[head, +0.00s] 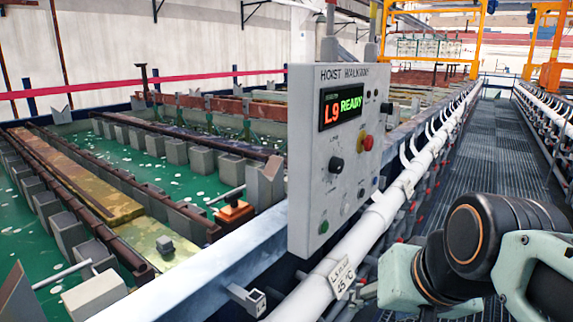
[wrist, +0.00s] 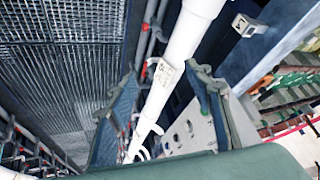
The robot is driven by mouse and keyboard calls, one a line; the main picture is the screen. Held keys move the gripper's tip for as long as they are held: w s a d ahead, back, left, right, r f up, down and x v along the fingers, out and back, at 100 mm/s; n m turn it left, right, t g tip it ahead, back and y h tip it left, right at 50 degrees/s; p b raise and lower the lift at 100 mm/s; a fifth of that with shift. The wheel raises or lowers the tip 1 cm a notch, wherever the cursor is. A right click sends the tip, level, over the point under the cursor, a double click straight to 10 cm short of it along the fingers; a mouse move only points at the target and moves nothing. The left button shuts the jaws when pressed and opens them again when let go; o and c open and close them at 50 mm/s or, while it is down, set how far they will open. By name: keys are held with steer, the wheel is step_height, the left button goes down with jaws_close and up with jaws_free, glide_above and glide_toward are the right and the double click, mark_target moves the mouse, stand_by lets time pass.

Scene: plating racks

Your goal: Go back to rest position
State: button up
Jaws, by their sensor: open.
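My gripper (wrist: 166,78) shows in the wrist view with its two dark fingers spread apart. It is open, and nothing is held between the fingers. A white pipe with a small label passes behind the gap between them. In the head view, my arm is folded at the lower right, over the walkway side. The gripper itself cannot be made out in the head view. The grey control box (head: 337,150) stands left of my arm, and its screen (head: 342,108) reads "L9 READY".
A white pipe (head: 385,212) runs along the tank edge beside my arm. A grating walkway (head: 478,140) stretches away at right, with another piped line (head: 545,100) beyond. Tanks of green liquid (head: 185,183) with floating white discs lie left. An orange-and-black block (head: 235,211) sits on the tank side.

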step_height(320, 180, up, 11)
steer(key=s+a+n+g+p, duration=0.1)
steer(key=s+p, duration=0.2)
steer(key=p, duration=1.1)
steer(key=shift+n+h, duration=0.4)
steer(key=shift+w, duration=0.1)
stand_by(1.7)
jaws_close()
stand_by(1.3)
